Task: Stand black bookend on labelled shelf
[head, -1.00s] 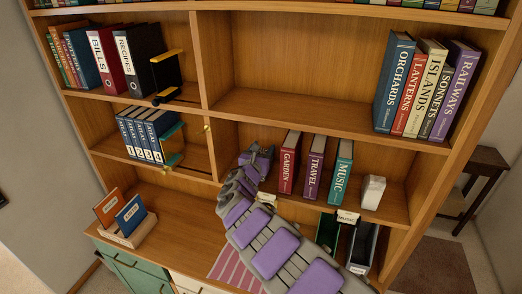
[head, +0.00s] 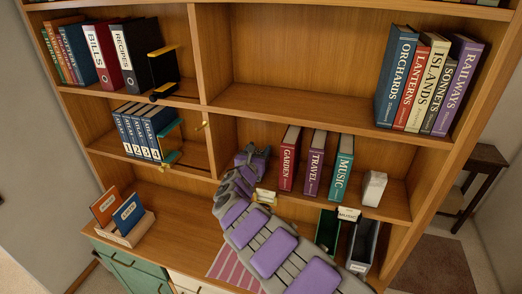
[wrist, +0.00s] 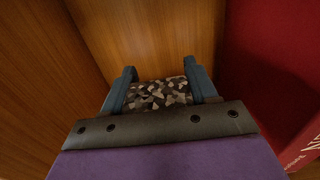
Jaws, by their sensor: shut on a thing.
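My gripper (head: 252,153) is low in the middle bay, just left of the red GARDEN book (head: 289,159). In the wrist view, its two blue fingers (wrist: 158,76) are shut on a dark speckled block (wrist: 157,97) with cream chips. The block's lower part is hidden by my gripper, and I cannot tell whether it touches the shelf. A black bookend-like piece with a yellow bar (head: 163,68) stands beside the RECIPES binder on the upper left shelf. A cream label (head: 265,197) is on the front edge of the shelf (head: 328,196) holding GARDEN.
TRAVEL (head: 314,164) and MUSIC (head: 342,168) books and a white block (head: 374,189) stand right of GARDEN. A wooden divider (head: 205,120) is close on the left. Green and grey file holders (head: 362,246) stand below. The upper middle shelf (head: 290,107) has free room.

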